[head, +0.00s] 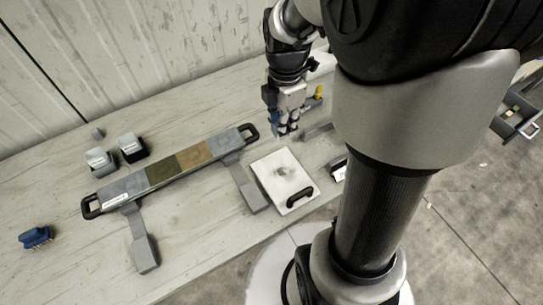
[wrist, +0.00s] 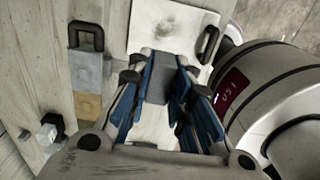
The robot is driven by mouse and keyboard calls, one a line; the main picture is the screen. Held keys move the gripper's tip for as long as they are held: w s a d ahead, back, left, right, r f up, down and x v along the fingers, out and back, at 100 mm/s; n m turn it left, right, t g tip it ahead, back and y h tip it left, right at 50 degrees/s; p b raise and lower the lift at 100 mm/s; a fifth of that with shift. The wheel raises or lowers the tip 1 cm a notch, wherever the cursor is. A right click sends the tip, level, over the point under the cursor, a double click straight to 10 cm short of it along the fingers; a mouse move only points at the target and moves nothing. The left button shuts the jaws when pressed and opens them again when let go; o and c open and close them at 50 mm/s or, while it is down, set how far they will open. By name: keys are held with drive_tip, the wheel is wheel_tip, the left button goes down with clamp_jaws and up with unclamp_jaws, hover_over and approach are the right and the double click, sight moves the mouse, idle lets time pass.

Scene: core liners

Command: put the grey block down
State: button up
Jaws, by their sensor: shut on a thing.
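The grey block (wrist: 160,88) sits between the blue fingertips of my gripper (wrist: 165,82) in the wrist view. My gripper (head: 285,131) is shut on it. The wrist view shows the white board (wrist: 180,22) beyond the fingertips. Whether the block touches anything below cannot be told.
The long core tray (head: 110,190) with end handles lies left of my gripper on the bench (head: 200,250). The white board (head: 275,168) has a black handle. Two small boxes (head: 131,147) (head: 100,160) and a blue brush (head: 35,237) are farther left. The front left bench is mostly clear.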

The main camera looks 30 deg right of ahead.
sight(280, 172)
wheel_tip(280, 172, down, 20)
drive_tip(key=b, duration=0.7)
drive_tip(key=shift+s+r, duration=0.15)
drive_tip(key=o, duration=0.9)
drive_tip(key=shift+c, duration=0.2)
